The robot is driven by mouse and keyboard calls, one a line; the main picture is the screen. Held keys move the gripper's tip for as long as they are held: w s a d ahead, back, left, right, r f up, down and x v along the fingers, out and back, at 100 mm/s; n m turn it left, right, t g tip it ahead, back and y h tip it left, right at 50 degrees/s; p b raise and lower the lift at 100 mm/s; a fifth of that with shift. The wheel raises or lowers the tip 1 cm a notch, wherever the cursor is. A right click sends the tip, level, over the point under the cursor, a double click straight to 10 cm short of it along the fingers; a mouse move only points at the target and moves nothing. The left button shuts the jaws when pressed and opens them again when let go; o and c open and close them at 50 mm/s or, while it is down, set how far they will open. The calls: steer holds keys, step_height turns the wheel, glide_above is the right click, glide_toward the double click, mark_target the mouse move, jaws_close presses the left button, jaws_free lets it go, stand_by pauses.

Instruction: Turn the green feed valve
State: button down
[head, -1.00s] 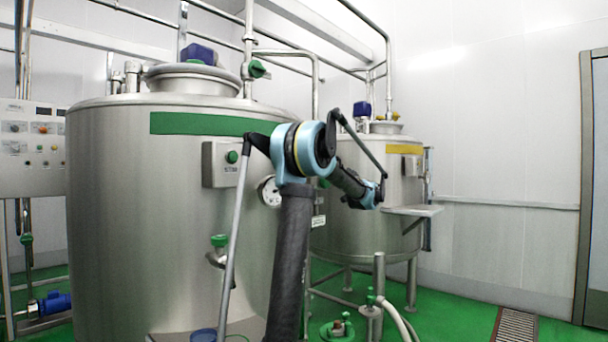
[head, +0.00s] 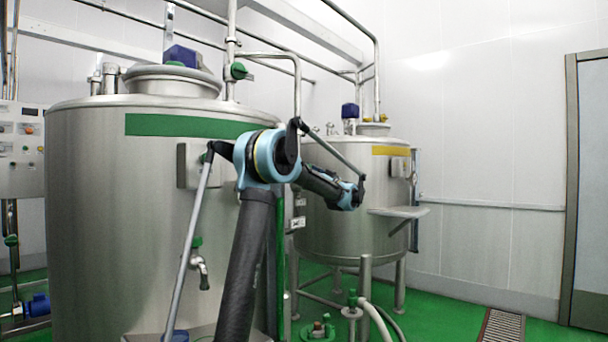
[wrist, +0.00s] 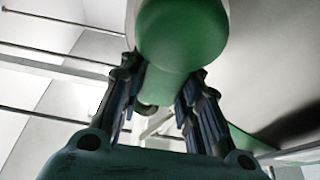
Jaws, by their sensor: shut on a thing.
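In the wrist view my gripper (wrist: 160,105) has its two dark fingers on either side of a green rounded valve handle (wrist: 183,45), shut on it. The handle's near end is large and close to the camera. In the head view my arm's end section (head: 346,195) is in front of the far tank, but the fingers and the held handle cannot be made out. A green handle (head: 238,71) is on the upright pipe above the near tank. A green-topped tap (head: 197,242) is low on that tank. I cannot tell which fitting is held.
The near steel tank (head: 100,220) with a green band fills the left. A smaller tank (head: 330,235) with a yellow band and side shelf (head: 398,211) stands behind my arm. Green-handled floor fittings (head: 352,298) and hoses are in front. Green floor is clear at right by the drain (head: 503,325).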

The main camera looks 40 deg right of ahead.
steer(key=shift+w, duration=0.15)
steer(key=c, duration=1.2)
jaws_free()
steer(key=shift+a, duration=0.1)
steer(key=shift+o, duration=0.2)
steer(key=v, duration=1.2)
steer(key=shift+f, duration=0.1)
